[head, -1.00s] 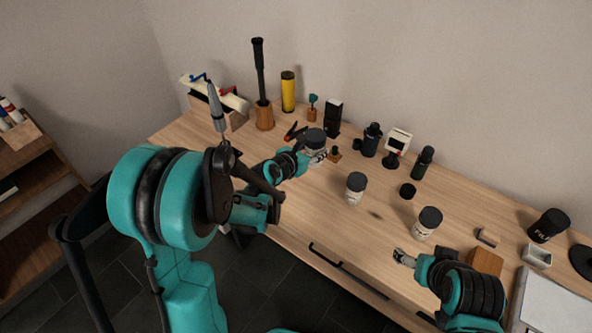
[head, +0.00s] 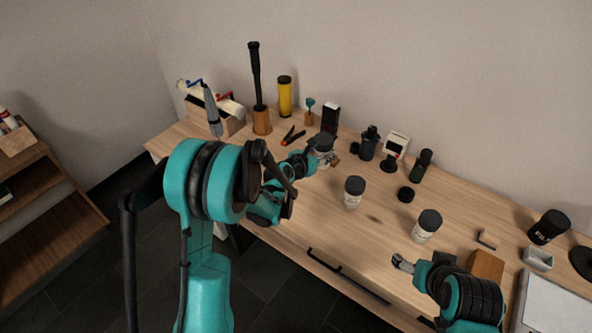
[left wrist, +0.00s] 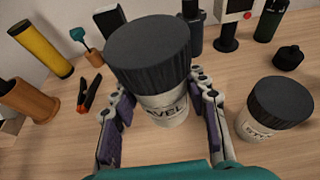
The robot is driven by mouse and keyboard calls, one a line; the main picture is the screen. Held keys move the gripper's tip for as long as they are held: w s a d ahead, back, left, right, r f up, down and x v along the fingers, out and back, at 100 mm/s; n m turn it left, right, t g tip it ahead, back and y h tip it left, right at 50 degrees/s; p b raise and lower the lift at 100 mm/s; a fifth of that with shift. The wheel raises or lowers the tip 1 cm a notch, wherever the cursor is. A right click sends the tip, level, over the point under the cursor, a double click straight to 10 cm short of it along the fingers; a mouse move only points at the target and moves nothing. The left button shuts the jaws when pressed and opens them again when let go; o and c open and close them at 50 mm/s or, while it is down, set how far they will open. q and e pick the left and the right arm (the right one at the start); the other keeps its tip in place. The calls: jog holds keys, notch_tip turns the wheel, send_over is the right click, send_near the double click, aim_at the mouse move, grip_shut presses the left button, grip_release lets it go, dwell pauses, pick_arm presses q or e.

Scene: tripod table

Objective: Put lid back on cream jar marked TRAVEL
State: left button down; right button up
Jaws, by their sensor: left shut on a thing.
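The cream jar (left wrist: 165,108), with "VEL" of its label showing, stands between the fingers of my left gripper (left wrist: 160,112) in the left wrist view. My left gripper is shut on it. A wide black lid (left wrist: 148,48) is on top of the jar; I cannot tell whether it is fully seated. In the head view the jar (head: 322,157) is towards the back of the table, and I cannot tell whether it is raised. My right gripper (head: 402,262) is over the front edge, apart from the jars; its opening is too small to judge.
A second black-lidded jar (head: 353,194) stands right of the held one, and a third (head: 426,228) further right. A small black cap-like piece (head: 406,194) lies behind them. Bottles, a yellow cylinder (head: 285,97) and red-black pliers (head: 292,136) are along the back. Front middle is clear.

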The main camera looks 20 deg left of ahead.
pick_arm(q)
jog(key=w+a+f+b, duration=0.1)
jog(key=a+f+b, duration=0.1)
jog(key=a+f, duration=0.3)
jog(key=a, duration=0.4)
jog(key=shift+a+f+b, duration=0.25)
jog(key=shift+f+b, duration=0.1)
jog(key=shift+b, duration=0.05)
notch_tip(320, 180, down, 4)
jog(key=shift+w+f+b, duration=0.1)
jog(key=shift+f+b, duration=0.05)
jog(key=shift+b, duration=0.9)
jog(key=shift+f, duration=0.1)
jog(key=c, duration=0.9)
grip_release()
jog(key=shift+o, duration=0.4)
